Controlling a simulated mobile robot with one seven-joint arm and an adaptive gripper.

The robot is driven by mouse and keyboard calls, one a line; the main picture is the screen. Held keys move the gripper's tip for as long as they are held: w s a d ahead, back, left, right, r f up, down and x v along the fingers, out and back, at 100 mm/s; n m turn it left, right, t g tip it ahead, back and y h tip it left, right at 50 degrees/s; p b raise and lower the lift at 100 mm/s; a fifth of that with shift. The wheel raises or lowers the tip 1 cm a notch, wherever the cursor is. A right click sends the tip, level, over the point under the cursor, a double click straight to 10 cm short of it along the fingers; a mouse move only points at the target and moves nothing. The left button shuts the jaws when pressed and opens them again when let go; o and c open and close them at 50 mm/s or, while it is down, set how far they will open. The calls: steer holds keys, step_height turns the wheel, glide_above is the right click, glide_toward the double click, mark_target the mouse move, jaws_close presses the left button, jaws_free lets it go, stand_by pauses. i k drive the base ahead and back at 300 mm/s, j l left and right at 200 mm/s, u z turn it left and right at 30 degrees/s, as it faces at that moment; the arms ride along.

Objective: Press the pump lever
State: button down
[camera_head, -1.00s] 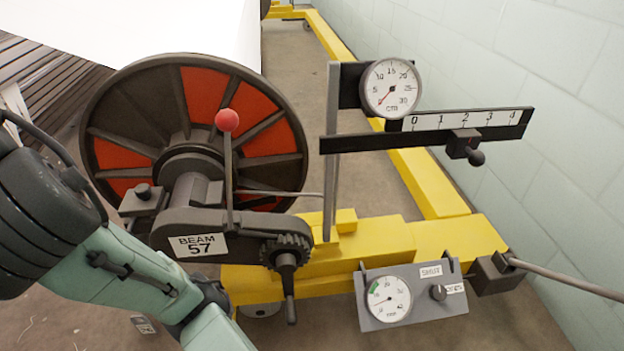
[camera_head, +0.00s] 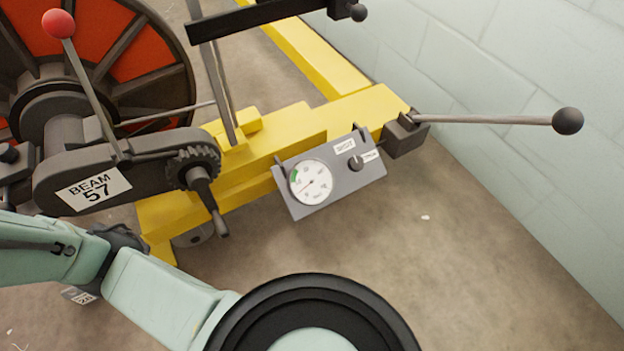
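The likely pump lever (camera_head: 490,119) is a grey rod with a black ball knob at its right end, on a dark block at the right end of the yellow beam. It lies nearly level and points right. A grey gauge panel (camera_head: 362,181) with a round white dial and a small black knob hangs on the beam's front, left of the lever. My arm reaches in from the lower left, and a round black-ringed joint of it fills the bottom middle. My gripper is not in view. Nothing of mine touches the lever.
At the left, a red-knobbed lever (camera_head: 85,80) and a crank (camera_head: 214,207) stand on the dark housing marked BEAM 57, before an orange and black reel (camera_head: 140,50). A pale block wall (camera_head: 530,60) closes the right side. The floor (camera_head: 480,260) in front is clear.

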mark_target(567, 121)
steer(key=j+z, duration=0.2)
steer(key=z, duration=0.25)
steer(key=j+z, duration=0.25)
steer(key=z, duration=0.15)
steer(key=i, duration=0.05)
